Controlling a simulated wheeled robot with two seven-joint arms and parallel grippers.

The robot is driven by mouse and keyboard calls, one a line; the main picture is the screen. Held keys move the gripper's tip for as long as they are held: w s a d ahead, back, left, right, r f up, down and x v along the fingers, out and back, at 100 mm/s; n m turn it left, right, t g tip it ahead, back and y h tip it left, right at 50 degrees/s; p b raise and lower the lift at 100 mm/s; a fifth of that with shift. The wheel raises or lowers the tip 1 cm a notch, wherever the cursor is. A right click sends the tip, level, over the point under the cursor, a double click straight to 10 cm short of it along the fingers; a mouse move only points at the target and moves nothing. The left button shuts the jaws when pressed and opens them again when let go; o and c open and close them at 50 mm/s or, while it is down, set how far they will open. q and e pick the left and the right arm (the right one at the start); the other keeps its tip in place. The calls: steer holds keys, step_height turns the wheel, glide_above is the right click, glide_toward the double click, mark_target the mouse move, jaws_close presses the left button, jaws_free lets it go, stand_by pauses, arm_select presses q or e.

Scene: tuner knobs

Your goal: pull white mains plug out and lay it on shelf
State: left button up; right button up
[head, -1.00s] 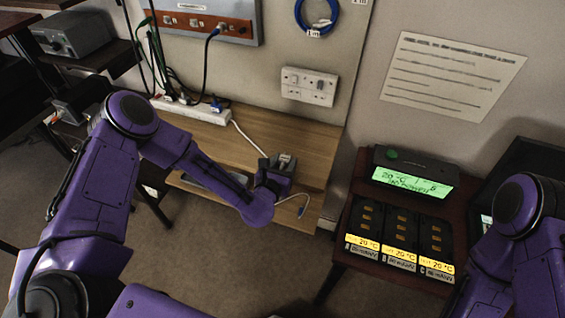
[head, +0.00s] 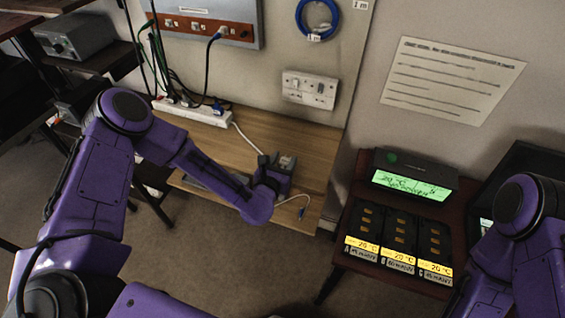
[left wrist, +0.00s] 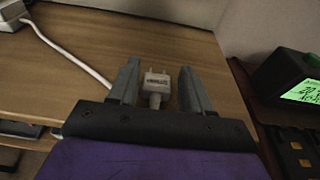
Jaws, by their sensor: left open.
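The white mains plug (left wrist: 157,82) lies on or just above the wooden shelf (left wrist: 205,50), its pins pointing away from my wrist. It is out of any socket. My left gripper (left wrist: 158,78) is open, with one finger on each side of the plug and a gap visible on both sides. In the head view my left gripper (head: 275,172) is over the front part of the shelf, and the plug (head: 286,160) shows only as a small pale patch between the fingers. My right gripper is out of view.
A white power strip (head: 192,112) with several plugs lies at the back of the shelf; a white cable (head: 243,138) runs from it toward my left gripper. A wall socket (head: 310,89) is above. A dark stand with a green display (head: 412,185) is to the right. Bare shelf surrounds the gripper.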

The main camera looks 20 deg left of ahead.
arm_select(q)
steer(key=o, duration=0.6)
steer(key=shift+a, duration=0.1)
steer(key=shift+c, duration=0.2)
steer(key=shift+s, duration=0.4)
steer(key=b+v, duration=0.2)
steer(key=v, duration=0.7)
steer(key=shift+s+r+b, duration=0.15)
steer(key=shift+s+b, duration=0.15)
steer(key=shift+b, duration=0.1)
